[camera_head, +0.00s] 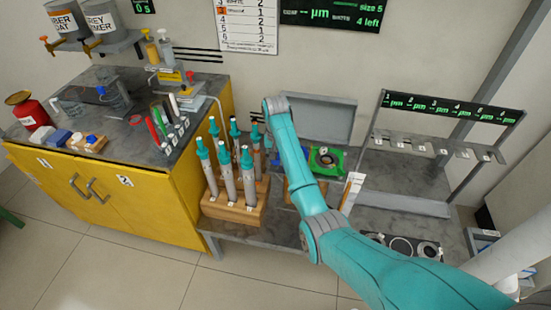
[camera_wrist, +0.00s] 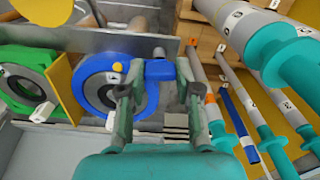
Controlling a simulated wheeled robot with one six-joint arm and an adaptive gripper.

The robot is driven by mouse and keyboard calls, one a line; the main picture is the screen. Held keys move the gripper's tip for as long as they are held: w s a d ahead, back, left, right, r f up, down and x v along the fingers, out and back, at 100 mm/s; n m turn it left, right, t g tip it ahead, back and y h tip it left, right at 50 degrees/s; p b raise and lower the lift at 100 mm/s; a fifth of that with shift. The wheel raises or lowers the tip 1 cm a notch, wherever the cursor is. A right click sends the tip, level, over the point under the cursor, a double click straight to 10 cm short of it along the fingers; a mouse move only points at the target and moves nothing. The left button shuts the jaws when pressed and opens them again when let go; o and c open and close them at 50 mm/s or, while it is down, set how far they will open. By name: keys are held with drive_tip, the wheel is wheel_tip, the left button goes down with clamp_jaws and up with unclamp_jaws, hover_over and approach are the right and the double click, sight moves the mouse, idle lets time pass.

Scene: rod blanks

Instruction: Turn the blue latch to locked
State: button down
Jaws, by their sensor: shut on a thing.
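The blue latch (camera_wrist: 160,69) is a small blue block beside a blue ring-shaped fixture (camera_wrist: 147,100) in the wrist view. My gripper (camera_wrist: 163,77) has one finger on each side of the latch and is shut on it. A grey pin end shows just beyond the latch. In the head view my teal arm covers the gripper and the latch. I cannot read whether the latch stands at locked or unlocked.
A green ring fixture (camera_wrist: 52,75) stands left of the blue one, with a yellow plate (camera_wrist: 61,86) between them. Grey rods with teal ends (camera_head: 246,170) stand in a wooden rack (camera_head: 232,208) close by. A gauge frame (camera_head: 447,103) stands to the right.

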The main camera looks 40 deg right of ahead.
drive_tip(key=n, duration=0.4)
drive_tip(key=shift+n, duration=2)
drive_tip(key=c, duration=0.8)
unclamp_jaws()
